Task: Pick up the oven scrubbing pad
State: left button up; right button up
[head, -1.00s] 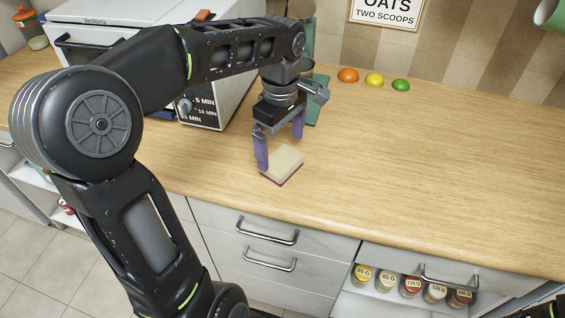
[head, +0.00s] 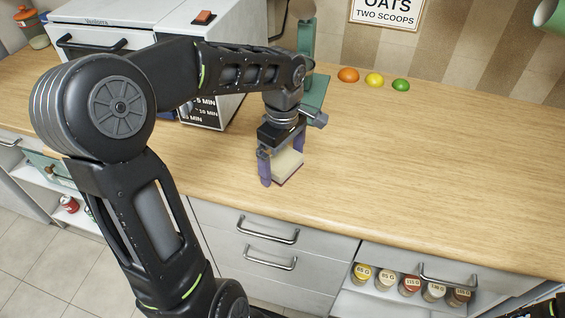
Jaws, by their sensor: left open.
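The scrubbing pad (head: 289,166), a cream block with a dark reddish underside, lies flat on the wooden counter near its front edge. My left gripper (head: 280,168) points down over the pad, with its purple fingers apart. One finger is at the pad's left side; the other is at its far side, partly hidden. I cannot tell whether the fingers touch the pad. My right gripper is not seen; only a dark bit of my right arm shows at the bottom right corner.
A white oven (head: 120,30) with a red switch stands at the back left. A green stand (head: 313,88) is just behind the gripper. Orange, yellow and green round items (head: 374,80) sit by the wall. The counter (head: 440,150) to the right is clear. Labelled jars (head: 411,287) stand on a shelf below.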

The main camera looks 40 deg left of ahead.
aim_at(283, 159)
pick_arm(q)
jog(key=shift+c, duration=0.2)
jog(key=c, duration=1.3)
notch_tip(283, 159, up, 10)
jog(key=shift+r, duration=0.1)
jog(key=shift+c, duration=0.2)
dwell(0.3)
jog(key=o, duration=0.9)
jog(key=c, duration=0.6)
